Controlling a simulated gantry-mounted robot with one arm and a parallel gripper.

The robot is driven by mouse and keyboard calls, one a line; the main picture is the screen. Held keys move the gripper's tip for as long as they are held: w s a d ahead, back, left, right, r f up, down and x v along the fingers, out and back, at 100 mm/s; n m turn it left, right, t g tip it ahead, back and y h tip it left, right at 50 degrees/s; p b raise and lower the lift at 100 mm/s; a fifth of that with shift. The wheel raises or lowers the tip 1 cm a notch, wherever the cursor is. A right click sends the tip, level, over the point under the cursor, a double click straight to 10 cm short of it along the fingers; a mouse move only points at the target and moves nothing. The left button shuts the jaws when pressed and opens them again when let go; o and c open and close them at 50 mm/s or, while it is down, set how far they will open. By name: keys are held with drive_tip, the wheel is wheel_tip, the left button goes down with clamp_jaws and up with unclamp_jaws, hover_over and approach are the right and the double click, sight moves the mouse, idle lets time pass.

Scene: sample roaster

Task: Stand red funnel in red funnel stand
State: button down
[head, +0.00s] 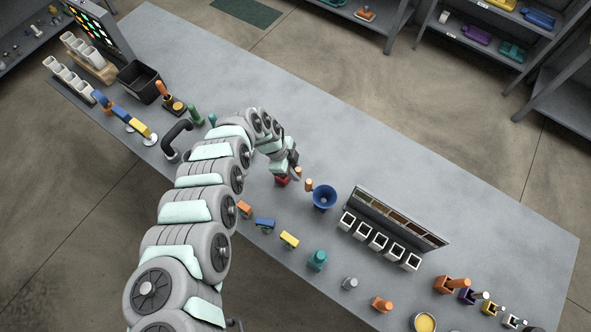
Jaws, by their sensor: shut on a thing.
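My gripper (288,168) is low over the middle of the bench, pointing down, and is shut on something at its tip. A small red piece (282,180) shows right at and below the fingers. It looks like the red funnel, but the gripper hides most of it. I cannot tell the red funnel stand apart from this red patch, nor whether the piece touches the bench.
A blue funnel (325,196) stands close to the right of my gripper, with a small orange-brown peg (309,185) between. Orange, blue (264,224) and yellow (289,239) blocks lie nearer the front edge. The bench (350,130) behind is clear.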

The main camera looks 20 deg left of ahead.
drive_tip(key=shift+f+b, duration=0.4)
drive_tip(key=shift+f, duration=0.45)
drive_tip(key=shift+d+f+b, duration=0.1)
drive_tip(key=shift+f+b, duration=0.8)
drive_tip(key=shift+f, duration=0.3)
drive_tip(key=c, duration=1.2)
unclamp_jaws()
drive_tip(key=shift+o, duration=0.2)
drive_tip(key=shift+r, duration=0.15)
drive_tip(key=v, duration=1)
drive_tip(key=shift+a, duration=0.25)
drive_tip(key=shift+r, duration=0.25)
